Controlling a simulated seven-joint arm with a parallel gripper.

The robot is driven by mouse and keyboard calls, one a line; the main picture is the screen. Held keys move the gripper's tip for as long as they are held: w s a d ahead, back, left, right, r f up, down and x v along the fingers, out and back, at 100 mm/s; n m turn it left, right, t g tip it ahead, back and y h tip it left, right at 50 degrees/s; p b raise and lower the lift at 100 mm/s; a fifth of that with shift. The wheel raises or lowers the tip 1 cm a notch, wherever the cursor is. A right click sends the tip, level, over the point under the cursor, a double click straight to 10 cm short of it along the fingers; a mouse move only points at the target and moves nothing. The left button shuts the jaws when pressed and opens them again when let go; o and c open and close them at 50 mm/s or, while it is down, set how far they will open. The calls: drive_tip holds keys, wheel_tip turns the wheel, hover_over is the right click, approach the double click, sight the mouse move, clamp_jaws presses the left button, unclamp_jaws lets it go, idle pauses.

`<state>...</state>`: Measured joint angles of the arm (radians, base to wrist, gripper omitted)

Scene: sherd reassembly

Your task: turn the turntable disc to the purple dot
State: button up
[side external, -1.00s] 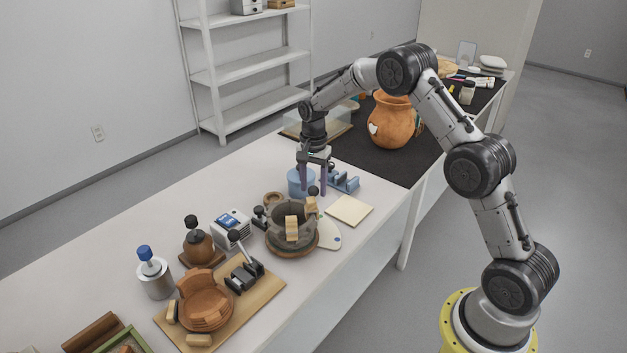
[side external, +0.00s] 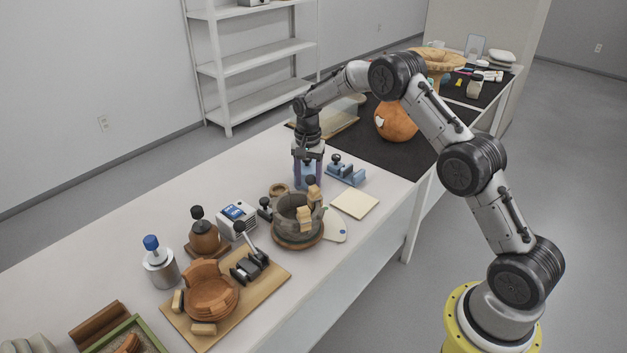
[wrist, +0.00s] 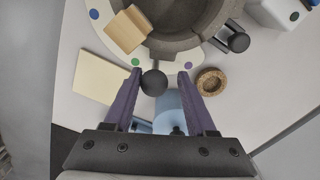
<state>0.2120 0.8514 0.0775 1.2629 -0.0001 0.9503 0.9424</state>
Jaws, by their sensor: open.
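The turntable disc (side external: 297,243) is a brown round plate under a grey pot (side external: 284,225) with wooden blocks (side external: 304,218) at its wall. A pale plate (side external: 337,230) lies beneath it; in the wrist view it carries a blue dot (wrist: 94,14), a green dot (wrist: 135,62) and a small purple dot (wrist: 189,65) near the right fingertip. A black ball knob (wrist: 154,82) stands out from the disc's rim. My gripper (wrist: 160,76) is open, its purple fingers either side of the knob, which is closer to the left finger. I cannot tell whether they touch.
A blue fixture (side external: 346,171) and a white box (side external: 237,219) stand nearby on the table.

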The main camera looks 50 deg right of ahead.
drive_tip(key=w+a+r+n, duration=0.2)
drive_tip(key=w+a+r, duration=0.1)
drive_tip(key=w+r, duration=0.1)
drive_tip(key=shift+w+a+r+n, duration=0.15)
drive_tip(key=shift+r+n, duration=0.15)
drive_tip(key=shift+r, duration=0.45)
idle(1.0)
idle(0.3)
